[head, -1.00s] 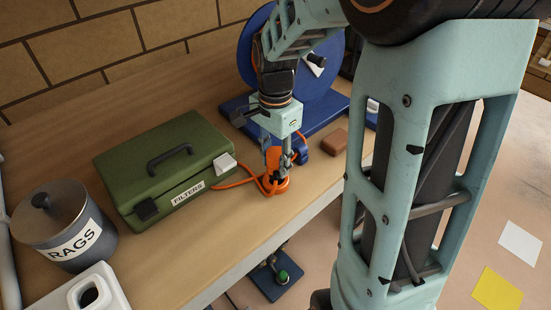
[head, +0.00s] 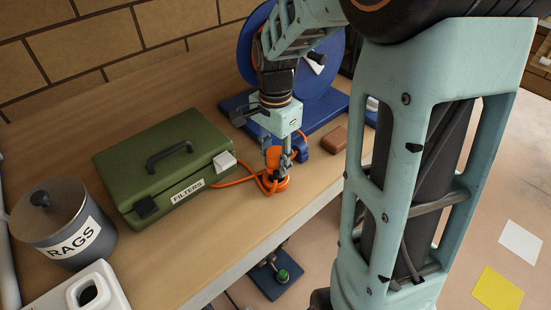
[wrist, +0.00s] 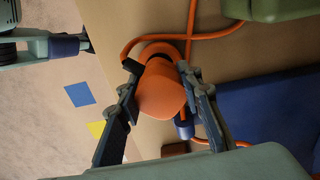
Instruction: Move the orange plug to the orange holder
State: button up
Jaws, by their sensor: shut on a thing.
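The orange plug (head: 273,158) is between the fingers of my gripper (head: 277,166), low over the front part of the bench. In the wrist view the plug (wrist: 162,92) shows as a rounded orange body with a finger on each side, and my gripper (wrist: 163,74) is shut on it. The orange holder (head: 277,184) is a round orange piece on the bench directly below the plug. In the wrist view its rim (wrist: 149,48) shows around a dark middle, partly hidden behind the plug. I cannot tell whether the plug sits inside the holder.
An orange cable (head: 231,182) runs from beside the green FILTERS box (head: 165,165) to the plug area. A blue reel (head: 317,80) stands behind my gripper. A brown block (head: 334,139) lies to the right. The RAGS tin (head: 66,222) is at far left. The front bench edge is near.

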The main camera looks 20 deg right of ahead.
jog(key=shift+f+b, duration=0.9)
jog(key=shift+f, duration=0.3)
jog(key=o, duration=1.2)
